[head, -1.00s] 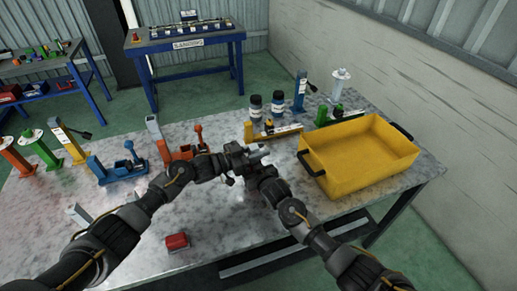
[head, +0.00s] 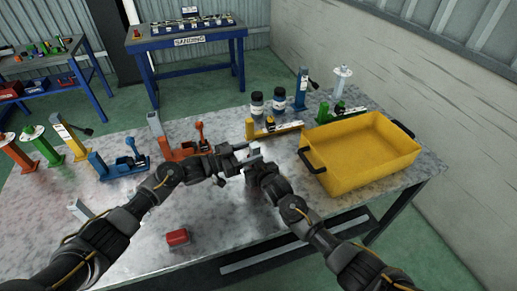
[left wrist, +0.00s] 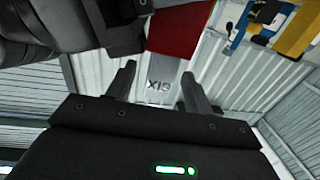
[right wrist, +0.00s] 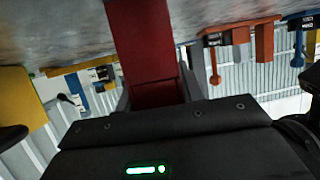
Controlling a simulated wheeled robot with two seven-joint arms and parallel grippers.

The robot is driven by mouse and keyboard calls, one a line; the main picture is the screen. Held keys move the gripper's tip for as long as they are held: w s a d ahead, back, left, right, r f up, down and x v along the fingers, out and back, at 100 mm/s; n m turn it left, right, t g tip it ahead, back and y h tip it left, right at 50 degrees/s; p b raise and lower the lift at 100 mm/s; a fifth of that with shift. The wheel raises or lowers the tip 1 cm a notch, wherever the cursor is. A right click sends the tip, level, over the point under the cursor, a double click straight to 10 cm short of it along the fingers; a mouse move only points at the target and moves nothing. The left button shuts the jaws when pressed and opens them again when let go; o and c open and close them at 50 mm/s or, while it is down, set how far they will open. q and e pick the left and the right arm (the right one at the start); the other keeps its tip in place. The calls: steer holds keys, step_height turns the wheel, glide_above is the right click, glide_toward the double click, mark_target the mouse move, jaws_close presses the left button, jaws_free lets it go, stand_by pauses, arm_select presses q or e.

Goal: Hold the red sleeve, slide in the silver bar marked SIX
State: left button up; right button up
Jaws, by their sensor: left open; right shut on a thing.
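The red sleeve (right wrist: 145,45) is held between my right gripper's (right wrist: 155,95) fingers. In the left wrist view the red sleeve (left wrist: 180,30) is at top centre. The silver bar (left wrist: 158,88) sticks out of its near end, with SIX showing upside down; how deep the bar sits inside is hidden. My left gripper (left wrist: 160,90) is open, its fingers apart on either side of the bar's marked end. In the head view my left gripper (head: 232,163) and right gripper (head: 256,170) face each other above the table; the sleeve is mostly hidden there.
A red block (head: 177,237) lies on the metal table (head: 220,220) near its front. A yellow bin (head: 360,160) is at the right. Grey bars (head: 78,210) stand at the left and at the back (head: 155,123). Blue (head: 122,167) and orange (head: 183,150) fixtures stand behind my left arm.

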arm_select(q)
steer(key=v, duration=0.8)
steer(key=shift+a, duration=0.25)
arm_select(e)
steer(key=o, duration=1.2)
steer(key=shift+o, duration=0.2)
steer(key=shift+s+r+p, duration=0.1)
steer(key=shift+r+p, duration=0.05)
steer(key=shift+p, duration=0.15)
steer(key=p+v, duration=0.6)
steer(key=shift+r, duration=0.1)
arm_select(q)
step_height(320, 180, up, 8)
steer(key=p, duration=0.1)
steer(key=shift+f, duration=0.15)
arm_select(e)
steer(key=shift+v, duration=0.85)
